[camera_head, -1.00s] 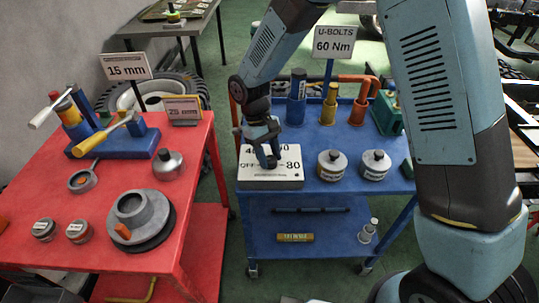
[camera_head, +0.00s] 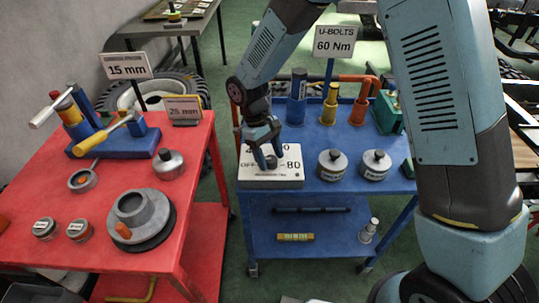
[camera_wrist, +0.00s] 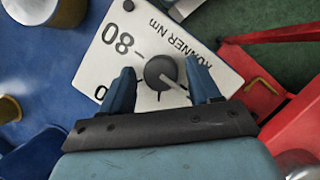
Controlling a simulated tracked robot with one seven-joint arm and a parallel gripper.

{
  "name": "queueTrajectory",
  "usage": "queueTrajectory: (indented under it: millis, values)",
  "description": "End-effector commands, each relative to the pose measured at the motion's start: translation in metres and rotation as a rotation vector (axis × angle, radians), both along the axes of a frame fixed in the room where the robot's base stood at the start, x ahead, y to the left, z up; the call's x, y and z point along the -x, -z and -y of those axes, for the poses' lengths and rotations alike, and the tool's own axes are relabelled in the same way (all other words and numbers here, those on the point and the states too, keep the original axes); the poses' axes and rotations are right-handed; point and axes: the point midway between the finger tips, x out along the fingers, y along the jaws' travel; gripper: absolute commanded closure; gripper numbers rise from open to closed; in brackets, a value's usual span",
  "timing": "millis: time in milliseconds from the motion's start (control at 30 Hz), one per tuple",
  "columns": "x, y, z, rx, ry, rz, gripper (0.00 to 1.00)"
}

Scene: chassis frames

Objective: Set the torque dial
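The torque dial box (camera_head: 258,183) stands at the front left of the blue cart. Its pale face reads OFF at left and 80 at right; my gripper partly covers the numbers at the back. The round dark knob (camera_wrist: 161,72) shows in the wrist view with a pale pointer line toward the lower right. My gripper (camera_head: 270,158) is over the dial face. In the wrist view its fingers (camera_wrist: 160,64) are open, one on each side of the knob, with gaps visible. A sign (camera_head: 333,42) behind reads U-BOLTS 60 Nm.
On the blue cart (camera_head: 320,134), two grey lidded cans (camera_head: 332,165) stand right of the box. Blue, yellow and orange upright tools (camera_head: 330,104) stand behind. A red table (camera_head: 105,185) with tools and parts is at left, across a gap.

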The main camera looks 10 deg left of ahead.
Motion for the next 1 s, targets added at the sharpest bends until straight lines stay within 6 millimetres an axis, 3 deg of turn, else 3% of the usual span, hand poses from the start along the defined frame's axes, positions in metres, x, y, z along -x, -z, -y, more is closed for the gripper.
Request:
queueTrajectory:
  millis: [433,1000]
  values:
    - [-0.003,-0.01,-0.005,-0.003,0.0,0.002,0.34]
    - [-0.023,-0.105,-0.039,-0.003,0.0,0.002,0.34]
